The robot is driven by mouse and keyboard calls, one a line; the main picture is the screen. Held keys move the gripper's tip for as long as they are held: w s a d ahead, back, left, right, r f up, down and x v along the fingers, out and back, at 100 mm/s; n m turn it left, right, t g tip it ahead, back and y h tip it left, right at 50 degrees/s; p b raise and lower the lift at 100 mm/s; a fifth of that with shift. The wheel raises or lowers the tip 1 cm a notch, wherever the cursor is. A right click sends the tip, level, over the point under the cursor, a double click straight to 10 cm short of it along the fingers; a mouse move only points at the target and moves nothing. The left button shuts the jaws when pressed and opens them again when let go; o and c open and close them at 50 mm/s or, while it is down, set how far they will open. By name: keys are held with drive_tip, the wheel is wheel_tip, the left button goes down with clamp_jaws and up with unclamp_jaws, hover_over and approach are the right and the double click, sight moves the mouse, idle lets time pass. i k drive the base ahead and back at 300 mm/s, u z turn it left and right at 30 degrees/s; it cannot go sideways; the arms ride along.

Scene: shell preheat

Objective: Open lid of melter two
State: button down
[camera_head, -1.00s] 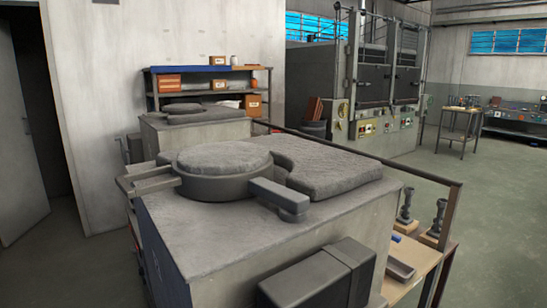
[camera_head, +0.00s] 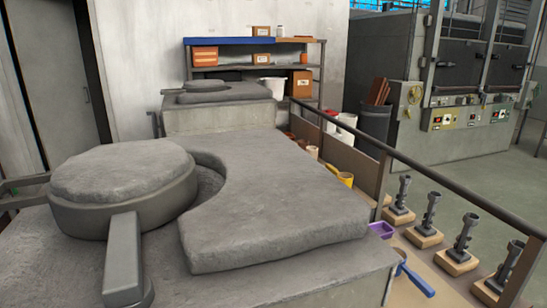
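The nearer melter (camera_head: 330,282) is a grey block filling the lower left and middle. Its round lid (camera_head: 120,185), with a rough grey top and dark rim, lies level at the left of the melter's top. A flat bar (camera_head: 123,255) runs from the lid's rim toward the front. A curved recess (camera_head: 208,182) shows between the lid and the rough slab (camera_head: 275,200); I cannot tell how much of the mouth is uncovered. A second melter (camera_head: 215,118) with a smaller-looking lid (camera_head: 205,86) stands behind. No number shows on either. My gripper is not in view.
A rail (camera_head: 430,185) runs along the right of the melters. Shelves (camera_head: 250,72) stand at the back; furnaces (camera_head: 465,85) stand at the right.

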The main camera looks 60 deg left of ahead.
sight(115, 193)
drive_tip(key=i, duration=1.85)
drive_tip(key=u, duration=5)
